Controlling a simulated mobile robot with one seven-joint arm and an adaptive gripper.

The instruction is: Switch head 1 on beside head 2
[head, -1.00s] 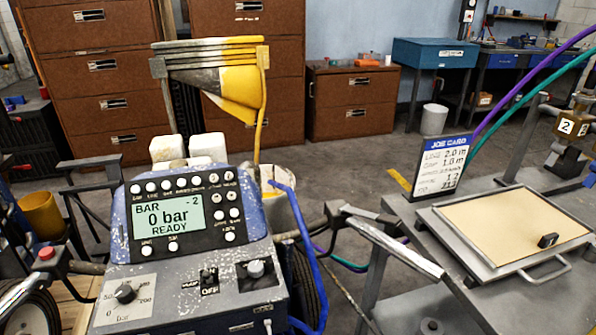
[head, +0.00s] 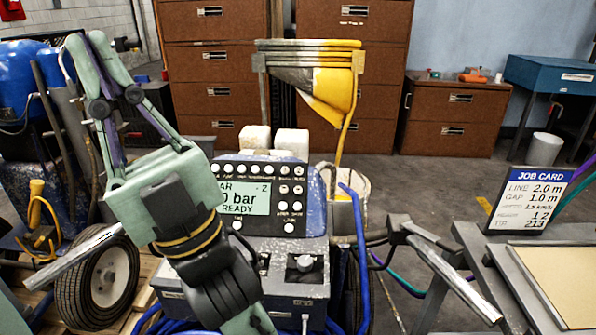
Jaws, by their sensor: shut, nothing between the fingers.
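The striper's control console (head: 314,232) stands in the middle of the head view. Its lit display (head: 258,202) reads "- 2", 0 bar and READY, with its left edge hidden by my gripper. Round white buttons (head: 291,188) sit above, right of and below the display; their labels are too small to read. My gripper (head: 84,42) is at the upper left, shut and empty, fingers pointing up and away. Its body and wrist cover the console's lower left, including the pressure knob. The spray heads are not in view.
A job card (head: 530,199) at right shows line 2.0 m, gap 1.0 m and a row "1 2". A metal handlebar (head: 450,270) crosses right of the console. A yellow funnel (head: 333,92) stands behind it. A wheel (head: 98,285) and blue tank are at left.

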